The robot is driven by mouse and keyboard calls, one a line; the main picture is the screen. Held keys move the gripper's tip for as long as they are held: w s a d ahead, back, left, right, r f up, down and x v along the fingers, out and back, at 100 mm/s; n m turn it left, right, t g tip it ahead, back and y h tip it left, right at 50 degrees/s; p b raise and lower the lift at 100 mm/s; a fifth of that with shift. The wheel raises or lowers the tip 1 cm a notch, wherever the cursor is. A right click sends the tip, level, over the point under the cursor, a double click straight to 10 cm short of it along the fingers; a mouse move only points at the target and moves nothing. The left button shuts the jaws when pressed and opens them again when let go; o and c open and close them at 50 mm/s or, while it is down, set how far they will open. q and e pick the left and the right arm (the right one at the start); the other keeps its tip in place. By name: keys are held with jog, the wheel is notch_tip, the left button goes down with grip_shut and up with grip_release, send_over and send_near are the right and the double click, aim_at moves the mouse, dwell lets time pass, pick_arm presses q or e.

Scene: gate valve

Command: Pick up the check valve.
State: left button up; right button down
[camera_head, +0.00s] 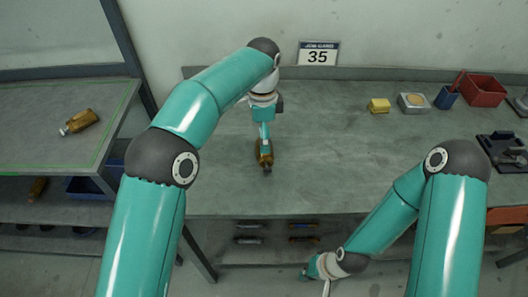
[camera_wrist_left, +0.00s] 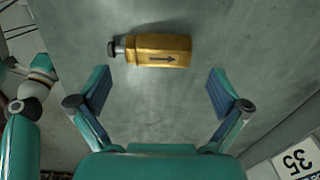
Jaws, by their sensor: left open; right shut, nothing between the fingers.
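A brass-coloured valve (camera_head: 265,157) with a dark end lies on the grey workbench, a likely check valve. In the left wrist view the valve (camera_wrist_left: 160,50) lies on its side, with a dark arrow on its body and a grey and black end to the left. My left gripper (camera_wrist_left: 160,88) is open and empty above the bench, its fingers wide apart and the valve just beyond the fingertips. In the head view the left gripper (camera_head: 265,136) points down and partly covers the valve. My right gripper (camera_head: 307,271) is shut and empty, low in front of the bench.
A similar brass part (camera_head: 80,122) lies on the left side table (camera_head: 40,150). At the bench's back right are a yellow block (camera_head: 379,105), a metal box (camera_head: 414,103), a blue cup (camera_head: 446,97) and a red bin (camera_head: 483,90). The bench (camera_head: 340,150) is clear around the valve.

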pick_arm(q)
jog(key=f, duration=0.4)
jog(key=shift+s+d+f, duration=0.1)
jog(key=shift+d+f, duration=0.15)
jog(key=shift+f, duration=0.15)
jog(key=shift+r, duration=0.1)
jog(key=c, duration=1.1)
jog(key=shift+o, duration=0.2)
notch_tip(320, 180, up, 20)
jog(key=p, duration=0.7)
jog(key=shift+p, duration=0.3)
notch_tip(320, 180, down, 9)
jog(key=b, duration=0.6)
jog(key=shift+b, duration=0.4)
dwell(2.5)
